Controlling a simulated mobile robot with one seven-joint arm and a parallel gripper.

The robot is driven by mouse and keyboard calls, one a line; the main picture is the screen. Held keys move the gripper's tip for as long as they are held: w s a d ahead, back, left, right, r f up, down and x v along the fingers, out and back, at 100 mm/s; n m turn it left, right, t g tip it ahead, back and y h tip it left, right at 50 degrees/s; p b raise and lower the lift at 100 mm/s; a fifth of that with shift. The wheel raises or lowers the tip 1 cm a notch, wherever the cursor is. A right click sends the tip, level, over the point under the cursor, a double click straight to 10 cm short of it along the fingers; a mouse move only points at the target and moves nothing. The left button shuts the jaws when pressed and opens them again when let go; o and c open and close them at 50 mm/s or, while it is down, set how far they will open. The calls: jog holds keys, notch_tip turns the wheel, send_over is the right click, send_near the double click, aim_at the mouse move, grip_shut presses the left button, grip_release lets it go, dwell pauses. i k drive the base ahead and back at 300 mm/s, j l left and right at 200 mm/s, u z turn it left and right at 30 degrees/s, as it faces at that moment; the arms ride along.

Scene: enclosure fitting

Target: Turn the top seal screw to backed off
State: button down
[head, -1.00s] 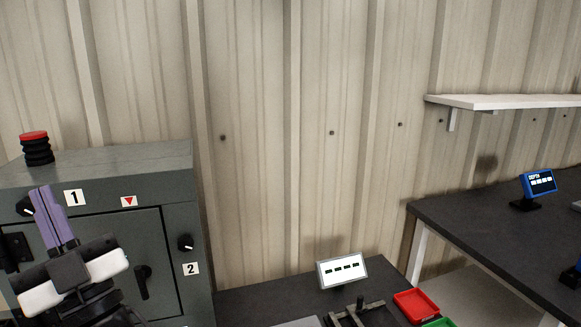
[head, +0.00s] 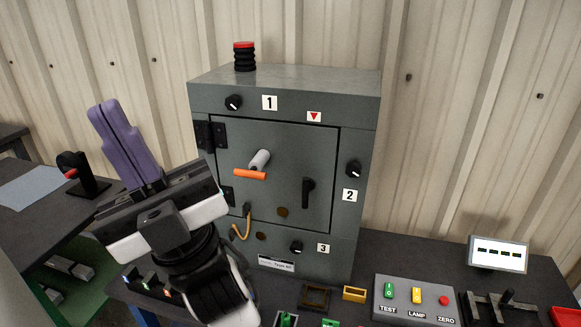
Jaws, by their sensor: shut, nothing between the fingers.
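The grey cabinet (head: 285,78) stands on the bench in the middle of the head view. Along its top front strip is a black round screw or knob (head: 233,102) with a light pointer mark, beside the label 1 (head: 269,103); it appears to be the top seal screw. The mark's exact setting is too small to read. My gripper (head: 104,106) has purple fingers pressed together, pointing up and left. It is left of the cabinet in the picture, apart from the screw, and holds nothing.
Similar black knobs sit by label 2 (head: 353,169) and label 3 (head: 296,248). The door has an orange-tipped handle (head: 251,175) and a black latch (head: 307,192). A red-topped stack (head: 244,57) stands on the cabinet. A button box (head: 415,299) is at the lower right.

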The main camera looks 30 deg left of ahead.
aim_at(234, 103)
jog(key=u, duration=1.75)
